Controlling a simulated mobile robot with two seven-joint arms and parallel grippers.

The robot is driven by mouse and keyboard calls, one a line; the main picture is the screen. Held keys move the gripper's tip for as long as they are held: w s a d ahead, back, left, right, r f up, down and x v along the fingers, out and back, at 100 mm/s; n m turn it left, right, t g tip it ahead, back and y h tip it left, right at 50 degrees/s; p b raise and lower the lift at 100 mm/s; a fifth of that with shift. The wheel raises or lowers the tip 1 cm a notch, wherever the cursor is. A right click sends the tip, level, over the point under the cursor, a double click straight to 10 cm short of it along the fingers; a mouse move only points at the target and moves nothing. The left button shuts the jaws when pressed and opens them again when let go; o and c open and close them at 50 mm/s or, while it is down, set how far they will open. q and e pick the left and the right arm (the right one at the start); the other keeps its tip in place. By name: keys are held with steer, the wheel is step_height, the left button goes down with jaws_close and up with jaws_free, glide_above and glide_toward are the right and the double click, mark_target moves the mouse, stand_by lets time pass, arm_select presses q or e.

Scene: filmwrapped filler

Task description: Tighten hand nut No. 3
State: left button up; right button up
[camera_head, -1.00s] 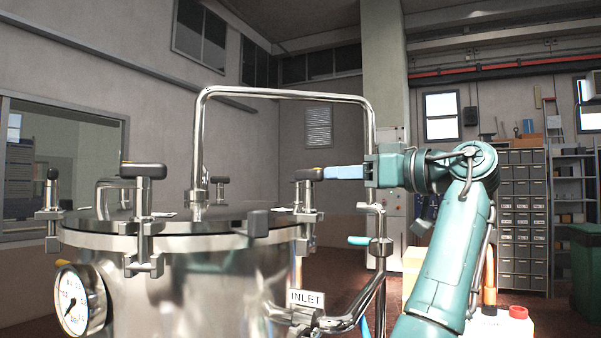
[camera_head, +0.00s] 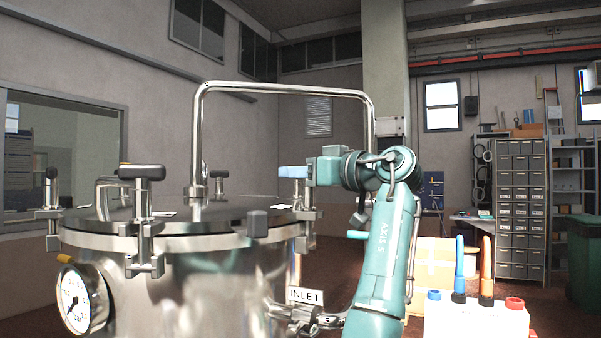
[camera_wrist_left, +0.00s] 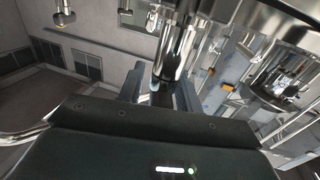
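A steel vessel (camera_head: 190,241) with a round lid fills the left of the head view. T-handled hand nuts stand around its rim: a front one (camera_head: 142,173), a left one (camera_head: 52,188) and a small far one (camera_head: 219,176). Another hand nut is at the right rim, largely hidden by my left gripper (camera_head: 293,172). I cannot read any nut numbers. The blue fingertips are level with that nut's handle. In the wrist view my left gripper (camera_wrist_left: 158,88) has its fingers apart on either side of a steel post (camera_wrist_left: 176,50). Contact is not clear. My right gripper is not seen.
A chrome pipe arch (camera_head: 285,92) rises over the lid. A pressure gauge (camera_head: 84,300) and an INLET label (camera_head: 305,296) sit on the vessel's side. A white box with bottles (camera_head: 476,320) and a drawer cabinet (camera_head: 520,208) stand at the right.

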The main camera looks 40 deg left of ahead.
arm_select(q)
jaws_close()
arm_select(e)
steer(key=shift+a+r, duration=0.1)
